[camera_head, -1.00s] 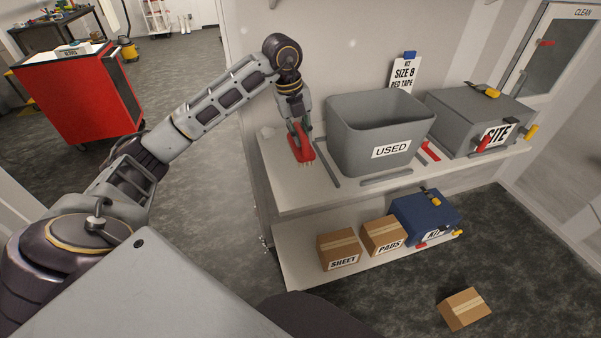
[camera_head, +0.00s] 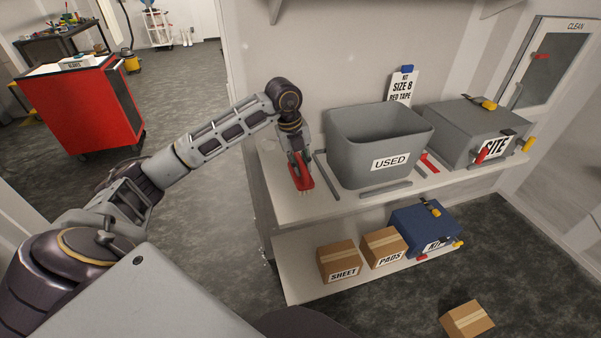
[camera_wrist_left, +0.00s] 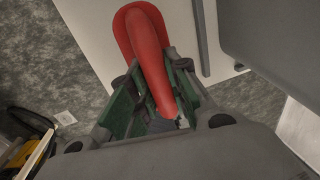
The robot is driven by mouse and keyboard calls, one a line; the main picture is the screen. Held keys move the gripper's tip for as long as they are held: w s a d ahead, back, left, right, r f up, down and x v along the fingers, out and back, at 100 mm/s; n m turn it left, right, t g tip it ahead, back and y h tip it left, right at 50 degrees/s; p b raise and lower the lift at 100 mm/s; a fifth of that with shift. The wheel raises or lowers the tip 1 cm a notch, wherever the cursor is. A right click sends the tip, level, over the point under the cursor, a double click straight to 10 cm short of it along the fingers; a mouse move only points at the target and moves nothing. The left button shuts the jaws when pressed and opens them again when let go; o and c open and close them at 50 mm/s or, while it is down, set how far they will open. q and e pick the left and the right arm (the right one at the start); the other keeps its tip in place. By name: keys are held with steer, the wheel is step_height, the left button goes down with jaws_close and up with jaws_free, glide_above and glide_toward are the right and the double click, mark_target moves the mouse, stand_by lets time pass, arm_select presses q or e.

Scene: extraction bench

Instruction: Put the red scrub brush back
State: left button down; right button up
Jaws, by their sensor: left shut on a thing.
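The red scrub brush (camera_head: 304,184) is at the left end of the upper shelf (camera_head: 318,207), left of the grey USED bin. Its pale bristles point down toward the shelf top; I cannot tell whether they touch it. My left gripper (camera_head: 299,160) is shut on the brush's handle from above. In the left wrist view the red brush (camera_wrist_left: 146,45) lies between the green-padded fingers (camera_wrist_left: 155,100), its wide end over the pale shelf. My right gripper is not in view.
The grey USED bin (camera_head: 372,125) stands right beside the brush, with grey strips (camera_head: 326,174) on the shelf around it. A grey SITE case (camera_head: 465,125) is further right. SHEET (camera_head: 338,258) and PADS (camera_head: 383,244) boxes and a blue case (camera_head: 422,222) fill the lower shelf.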

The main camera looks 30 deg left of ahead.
arm_select(q)
steer(key=shift+f, duration=0.55)
step_height(320, 180, down, 2)
steer(key=shift+f, duration=0.45)
steer(key=c, duration=1.5)
jaws_free()
steer(key=shift+o, duration=0.8)
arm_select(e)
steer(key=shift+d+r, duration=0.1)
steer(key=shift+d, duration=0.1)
